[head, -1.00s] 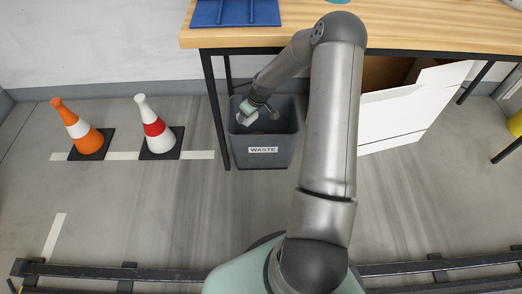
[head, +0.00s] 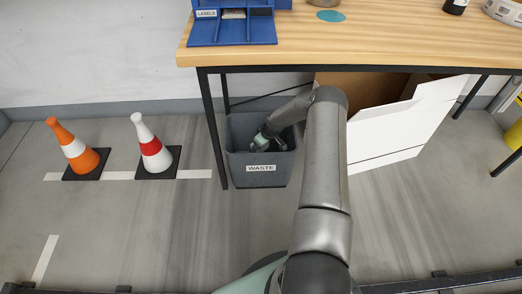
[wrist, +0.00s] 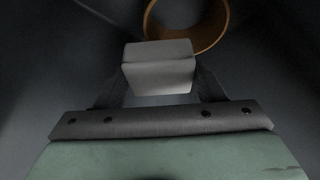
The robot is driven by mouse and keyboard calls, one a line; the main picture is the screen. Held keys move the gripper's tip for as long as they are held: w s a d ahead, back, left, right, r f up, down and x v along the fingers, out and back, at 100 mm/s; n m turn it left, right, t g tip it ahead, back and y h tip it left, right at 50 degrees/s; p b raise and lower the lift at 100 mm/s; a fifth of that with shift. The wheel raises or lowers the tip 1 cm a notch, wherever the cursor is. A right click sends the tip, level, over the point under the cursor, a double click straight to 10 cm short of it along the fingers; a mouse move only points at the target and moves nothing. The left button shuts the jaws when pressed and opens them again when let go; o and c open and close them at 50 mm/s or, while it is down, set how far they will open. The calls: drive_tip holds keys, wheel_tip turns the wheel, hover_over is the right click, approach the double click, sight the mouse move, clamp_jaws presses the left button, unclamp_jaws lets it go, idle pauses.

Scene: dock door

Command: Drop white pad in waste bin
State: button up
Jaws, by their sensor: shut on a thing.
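The waste bin (head: 283,172) is a dark grey open bin with a white WASTE label, standing under the table's left end. My gripper (head: 260,143) is down inside its mouth. In the wrist view my gripper (wrist: 158,80) is shut on the white pad (wrist: 158,65), a small pale block held between the fingers. The dark bin interior surrounds it. In the head view I cannot make out the pad clearly.
An orange-brown ring (wrist: 188,22) lies in the bin beyond the pad. The wooden table (head: 400,48) overhangs the bin, with a black leg (head: 213,130) close at its left. A white open carton (head: 400,130) stands right. Two cones (head: 80,150) (head: 152,148) stand left.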

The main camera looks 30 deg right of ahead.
drive_tip(key=shift+f+b, duration=0.35)
drive_tip(key=shift+f, duration=1.05)
drive_tip(key=shift+f+b, duration=0.35)
drive_tip(key=shift+b, duration=0.1)
drive_tip(key=shift+f+b, duration=0.3)
drive_tip(key=o, duration=1.1)
drive_tip(key=shift+r, duration=0.1)
drive_tip(key=shift+c, duration=0.2)
drive_tip(key=p+v, duration=0.6)
drive_tip(key=v, duration=0.7)
drive_tip(key=shift+w, duration=0.15)
drive_tip(key=shift+r, duration=0.1)
